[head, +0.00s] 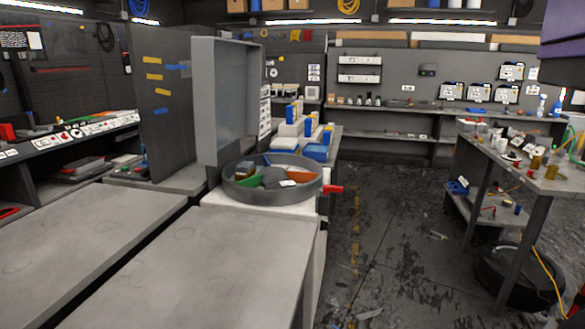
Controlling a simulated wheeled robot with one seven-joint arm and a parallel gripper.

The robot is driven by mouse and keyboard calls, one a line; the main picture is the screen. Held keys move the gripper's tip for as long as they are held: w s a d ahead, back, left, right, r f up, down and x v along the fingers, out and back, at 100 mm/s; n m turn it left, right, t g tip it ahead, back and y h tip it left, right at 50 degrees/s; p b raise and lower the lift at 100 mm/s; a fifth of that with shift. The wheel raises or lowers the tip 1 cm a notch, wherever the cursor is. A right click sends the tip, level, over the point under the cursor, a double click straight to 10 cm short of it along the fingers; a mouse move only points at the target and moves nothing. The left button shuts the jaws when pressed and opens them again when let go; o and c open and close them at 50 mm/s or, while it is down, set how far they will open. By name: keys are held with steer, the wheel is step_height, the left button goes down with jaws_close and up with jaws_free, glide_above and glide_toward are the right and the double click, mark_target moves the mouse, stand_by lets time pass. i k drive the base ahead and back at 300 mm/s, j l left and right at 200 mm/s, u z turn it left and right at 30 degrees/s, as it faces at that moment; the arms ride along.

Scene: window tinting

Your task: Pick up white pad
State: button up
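I see no thing that I can name for sure as the white pad. A small white piece (288,183) lies at the front right in a round grey tub (240,196), among dark, green and orange pieces; it is too small to tell what it is. White blocks (285,143) stand with blue and yellow boxes on the bench behind the tub. My gripper is not in view.
Grey flat-topped benches (215,265) fill the lower left. A tall grey open box (227,100) stands behind the tub, and a red handle (332,189) sticks out right of it. A cluttered table (545,178) stands at right.

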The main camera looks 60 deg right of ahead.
mark_target(245, 166)
steer(key=z, duration=1.2)
